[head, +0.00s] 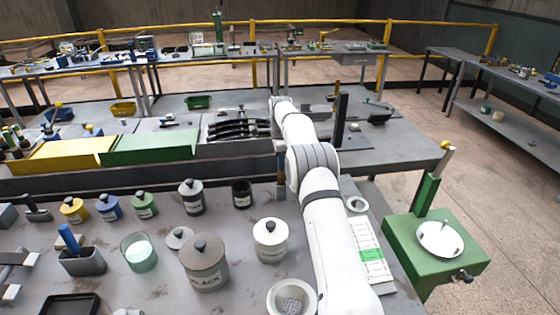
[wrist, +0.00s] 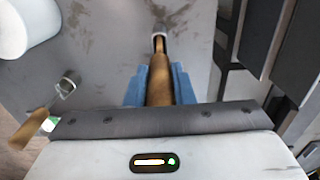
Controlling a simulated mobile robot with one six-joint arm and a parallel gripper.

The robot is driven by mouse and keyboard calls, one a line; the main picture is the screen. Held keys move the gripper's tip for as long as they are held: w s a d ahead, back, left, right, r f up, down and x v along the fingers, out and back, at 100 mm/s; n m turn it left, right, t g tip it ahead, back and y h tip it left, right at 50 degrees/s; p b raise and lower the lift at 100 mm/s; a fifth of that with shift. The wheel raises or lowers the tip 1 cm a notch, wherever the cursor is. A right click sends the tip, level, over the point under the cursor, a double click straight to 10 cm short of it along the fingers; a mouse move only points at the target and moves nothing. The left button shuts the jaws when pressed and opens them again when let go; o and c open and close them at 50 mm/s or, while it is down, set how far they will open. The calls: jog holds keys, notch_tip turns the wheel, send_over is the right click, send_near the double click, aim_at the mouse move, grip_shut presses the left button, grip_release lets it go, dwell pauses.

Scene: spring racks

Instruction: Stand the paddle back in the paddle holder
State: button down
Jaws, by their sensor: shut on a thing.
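My gripper (wrist: 159,84) is shut on the brown wooden handle of the paddle (wrist: 159,75), with a blue finger on each side. The handle points away from the wrist and ends in a grey metal-looking part over the grey surface. In the head view the paddle (head: 281,188) shows as a short brown upright piece below my arm's far end. I cannot tell whether its tip touches anything. A small dark open pot (head: 242,194) stands left of it, apart from it. I cannot tell for sure which vessel is the paddle holder.
Lidded jars, a white jar (head: 270,241) and a grey jar (head: 205,264), stand on the near bench. A grey box (head: 82,263) with a blue-handled tool is at left. A mortar (head: 291,299) sits near my arm. A green scale (head: 434,250) is at right. Dark springs (head: 238,129) lie behind.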

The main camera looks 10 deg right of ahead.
jog(key=shift+a+f, duration=0.1)
jog(key=shift+f, duration=0.35)
jog(key=c, duration=0.7)
grip_release()
jog(key=shift+r+p, duration=2.65)
jog(key=shift+r, duration=0.9)
jog(key=shift+r, duration=0.1)
